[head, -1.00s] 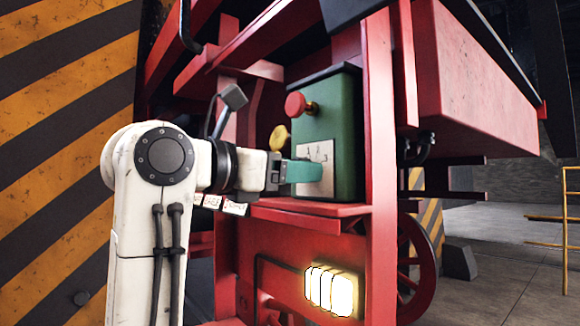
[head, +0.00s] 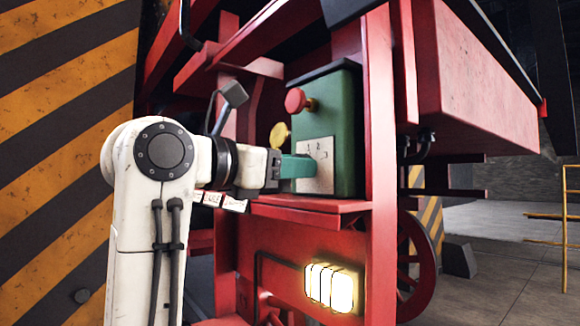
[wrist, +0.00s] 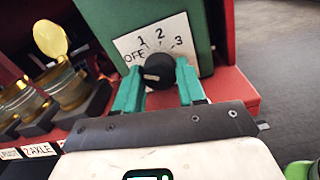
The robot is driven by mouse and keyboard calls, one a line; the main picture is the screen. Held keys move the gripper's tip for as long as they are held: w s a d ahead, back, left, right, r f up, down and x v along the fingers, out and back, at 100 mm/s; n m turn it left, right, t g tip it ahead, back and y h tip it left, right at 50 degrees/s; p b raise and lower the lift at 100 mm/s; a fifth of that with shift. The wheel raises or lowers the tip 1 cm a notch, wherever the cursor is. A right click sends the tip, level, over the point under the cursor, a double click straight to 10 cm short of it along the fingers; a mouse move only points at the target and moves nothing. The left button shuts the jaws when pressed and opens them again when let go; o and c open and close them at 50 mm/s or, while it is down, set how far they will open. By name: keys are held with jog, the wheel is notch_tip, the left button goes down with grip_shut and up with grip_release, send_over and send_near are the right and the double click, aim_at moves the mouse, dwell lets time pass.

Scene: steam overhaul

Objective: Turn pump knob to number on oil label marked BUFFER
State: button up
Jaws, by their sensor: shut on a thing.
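The black pump knob (wrist: 155,72) sits on a white dial plate (wrist: 128,43) marked OFF, 1, 2 and 3. The plate is on the front of the green pump box (head: 346,115). My gripper (wrist: 158,75) has its teal fingers on both sides of the knob, shut on it. In the head view my gripper (head: 298,167) covers the knob. I cannot tell which mark the knob points to. White oil labels (wrist: 38,150) stand at the lower left of the wrist view; one reads 2 AXLE. No BUFFER label is readable.
A red mushroom button (head: 297,100) and a yellow cap (head: 279,134) are close above my gripper. Brass-coloured oil cups (wrist: 62,84) stand left of the pump box. A red ledge (head: 310,205) runs below, and a lit lamp (head: 332,288) is lower down.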

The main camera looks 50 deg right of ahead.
jog(key=shift+w+f+m+b, duration=0.1)
jog(key=shift+f+m+b, duration=0.05)
jog(key=shift+m+b, duration=0.9)
jog(key=m+b, duration=0.2)
jog(key=m, duration=0.1)
jog(key=shift+m, duration=0.35)
jog(key=m+b, duration=0.2)
jog(key=m, duration=0.4)
jog(key=shift+m+b, duration=0.3)
jog(key=m+b, duration=0.1)
jog(key=m, duration=0.5)
jog(key=shift+g, duration=0.3)
jog(key=m, duration=0.5)
jog(key=shift+m+b, duration=0.3)
jog(key=shift+m, duration=0.1)
